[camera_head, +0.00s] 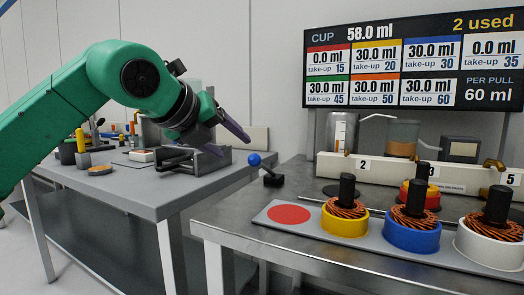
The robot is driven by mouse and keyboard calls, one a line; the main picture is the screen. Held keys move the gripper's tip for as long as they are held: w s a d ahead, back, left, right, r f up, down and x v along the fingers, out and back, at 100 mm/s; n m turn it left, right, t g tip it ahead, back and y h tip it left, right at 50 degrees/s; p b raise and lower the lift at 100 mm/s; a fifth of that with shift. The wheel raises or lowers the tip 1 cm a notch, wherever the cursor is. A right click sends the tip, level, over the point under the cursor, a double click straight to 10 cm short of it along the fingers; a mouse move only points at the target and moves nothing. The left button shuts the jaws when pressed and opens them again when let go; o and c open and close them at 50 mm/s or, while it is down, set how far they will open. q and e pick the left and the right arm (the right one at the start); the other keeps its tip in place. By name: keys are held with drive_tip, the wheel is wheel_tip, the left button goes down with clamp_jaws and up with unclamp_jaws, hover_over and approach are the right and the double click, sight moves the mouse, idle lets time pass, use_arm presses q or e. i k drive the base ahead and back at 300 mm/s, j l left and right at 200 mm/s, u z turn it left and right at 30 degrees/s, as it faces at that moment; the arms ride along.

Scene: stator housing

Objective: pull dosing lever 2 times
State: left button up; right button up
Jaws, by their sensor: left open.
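A lever with a blue ball knob (254,160) on a short dark stem and black base (273,180) stands at the left back edge of the right metal table; it looks like the dosing lever. My left gripper (236,146) reaches in from the left on a green arm. Its dark purple fingers are open and empty, above and left of the blue knob in the picture, apart from it. A screen (415,60) reads cup 58.0 ml, 2 used, 60 ml per pull. A cup with orange liquid (403,138) stands behind the white numbered block. My right gripper is not in view.
Yellow (345,225), blue (411,236) and white (490,243) stators with copper windings stand on a grey strip beside a red disc (289,214). A white numbered block (385,170) lies behind them. A grey left table (130,195) carries a vise and tools; a gap separates the tables.

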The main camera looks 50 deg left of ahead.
sight(264, 167)
drive_tip(key=k+l, duration=0.25)
drive_tip(key=k, duration=0.2)
drive_tip(key=k+l, duration=0.25)
drive_tip(key=k, duration=0.25)
